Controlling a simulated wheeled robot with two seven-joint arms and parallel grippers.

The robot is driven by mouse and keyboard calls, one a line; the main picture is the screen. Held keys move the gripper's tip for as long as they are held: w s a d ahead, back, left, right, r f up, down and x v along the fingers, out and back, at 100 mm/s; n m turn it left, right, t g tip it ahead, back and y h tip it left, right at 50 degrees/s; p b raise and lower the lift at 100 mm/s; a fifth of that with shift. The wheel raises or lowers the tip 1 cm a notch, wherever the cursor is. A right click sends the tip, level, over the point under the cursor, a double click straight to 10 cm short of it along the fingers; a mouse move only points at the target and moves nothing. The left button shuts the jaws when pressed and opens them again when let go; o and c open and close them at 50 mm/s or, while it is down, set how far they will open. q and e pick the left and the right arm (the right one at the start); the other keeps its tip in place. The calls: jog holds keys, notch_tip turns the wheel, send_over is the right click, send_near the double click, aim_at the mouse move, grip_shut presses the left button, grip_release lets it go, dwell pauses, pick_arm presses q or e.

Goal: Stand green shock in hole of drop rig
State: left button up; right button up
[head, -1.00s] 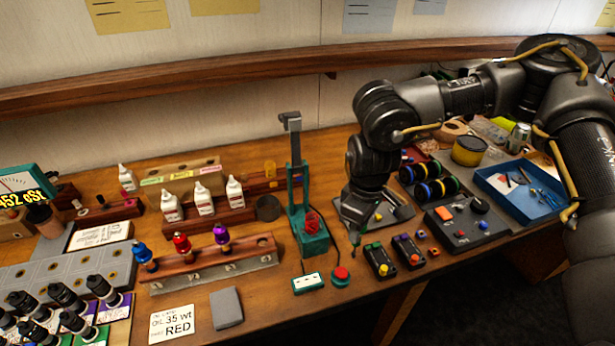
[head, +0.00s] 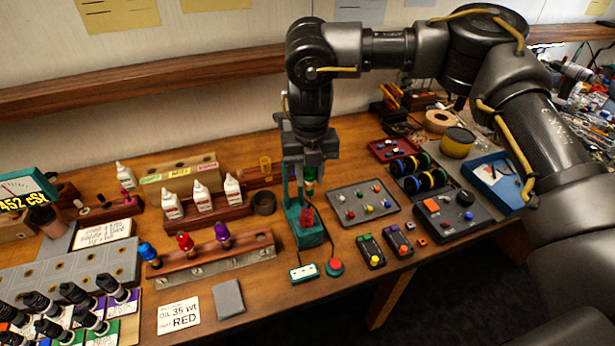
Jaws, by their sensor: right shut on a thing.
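The teal drop rig (head: 311,237) stands near the middle of the bench, with a red coil spring (head: 306,216) at its base. My right gripper (head: 308,168) points down at the rig's upright, shut on the green shock (head: 309,187). The rig's hole cannot be made out, and the arm hides the top of the upright. My left gripper is not in view.
A wooden rack with blue, red and purple shocks (head: 212,252) stands left of the rig. White bottles (head: 201,197) stand behind it. A grey tray of small parts (head: 363,203) lies to the right. A red button (head: 334,267) and a white-topped box (head: 303,272) sit in front.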

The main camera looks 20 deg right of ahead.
aim_at(307, 193)
jog(key=shift+w+a+f+n+b, duration=0.15)
jog(key=shift+f+n+b, duration=0.1)
jog(key=shift+f+n, duration=0.35)
jog(key=shift+w+a+f+n+b, duration=0.1)
jog(key=shift+a+f+n+b, duration=0.1)
jog(key=shift+f+n, duration=0.4)
jog(key=shift+s, duration=0.1)
jog(key=shift+r, duration=0.1)
jog(key=shift+f+b, duration=0.7)
jog(key=shift+f, duration=1.05)
jog(key=shift+f, duration=0.45)
